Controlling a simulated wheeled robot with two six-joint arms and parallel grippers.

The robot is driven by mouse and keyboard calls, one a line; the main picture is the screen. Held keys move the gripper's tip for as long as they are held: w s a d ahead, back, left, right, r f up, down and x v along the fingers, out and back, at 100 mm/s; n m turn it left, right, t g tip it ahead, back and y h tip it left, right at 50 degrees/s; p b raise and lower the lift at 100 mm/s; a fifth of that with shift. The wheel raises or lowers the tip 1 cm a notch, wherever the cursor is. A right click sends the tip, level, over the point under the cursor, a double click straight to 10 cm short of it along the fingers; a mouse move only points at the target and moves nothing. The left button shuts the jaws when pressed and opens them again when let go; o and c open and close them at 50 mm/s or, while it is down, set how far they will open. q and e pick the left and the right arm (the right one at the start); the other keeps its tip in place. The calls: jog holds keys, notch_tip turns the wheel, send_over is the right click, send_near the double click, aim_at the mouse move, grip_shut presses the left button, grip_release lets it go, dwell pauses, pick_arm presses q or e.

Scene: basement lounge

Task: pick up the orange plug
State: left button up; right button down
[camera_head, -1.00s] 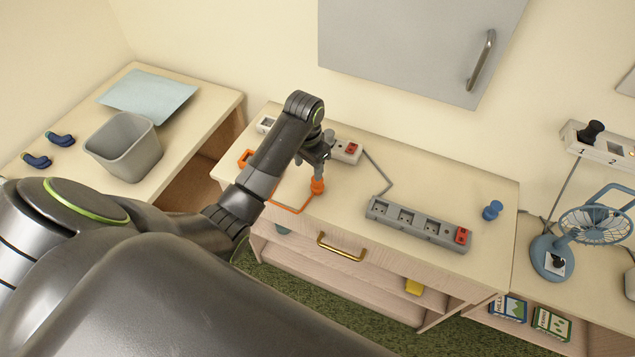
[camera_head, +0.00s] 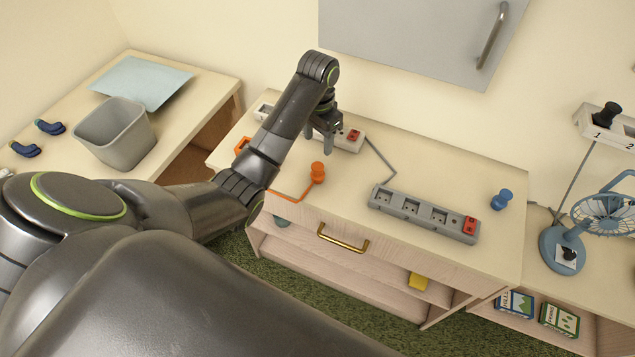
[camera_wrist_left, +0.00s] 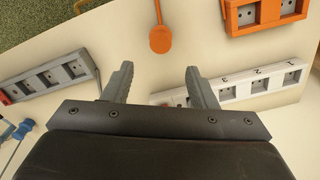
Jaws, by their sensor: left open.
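The orange plug (camera_head: 317,173) stands on the cabinet top near its front edge, with an orange cable (camera_head: 284,195) running left from its base. In the left wrist view the plug (camera_wrist_left: 160,40) lies beyond the fingertips, roughly in line with the gap between them. My left gripper (camera_head: 318,140) is open and empty, above and behind the plug in the head view, apart from it. Its two fingers (camera_wrist_left: 158,72) also show in the wrist view. An orange socket strip (camera_head: 241,146) is partly hidden behind my left arm; it shows in the wrist view (camera_wrist_left: 268,14).
A white socket strip (camera_head: 345,140) with a red switch lies behind the gripper. A grey socket strip (camera_head: 422,214) and a blue plug (camera_head: 501,199) are to the right. A grey bin (camera_head: 115,135) stands on the left table. The cabinet top between plug and grey strip is clear.

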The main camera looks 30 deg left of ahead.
pick_arm(q)
jog(key=b, duration=0.4)
send_over(318, 166)
notch_tip(318, 166, down, 6)
jog(key=shift+r, duration=0.15)
jog(key=shift+f, duration=0.5)
notch_tip(318, 166, down, 4)
jog(key=shift+s+f+p, duration=0.1)
jog(key=shift+p, duration=0.6)
jog(key=shift+f, duration=0.3)
jog(key=c, duration=1)
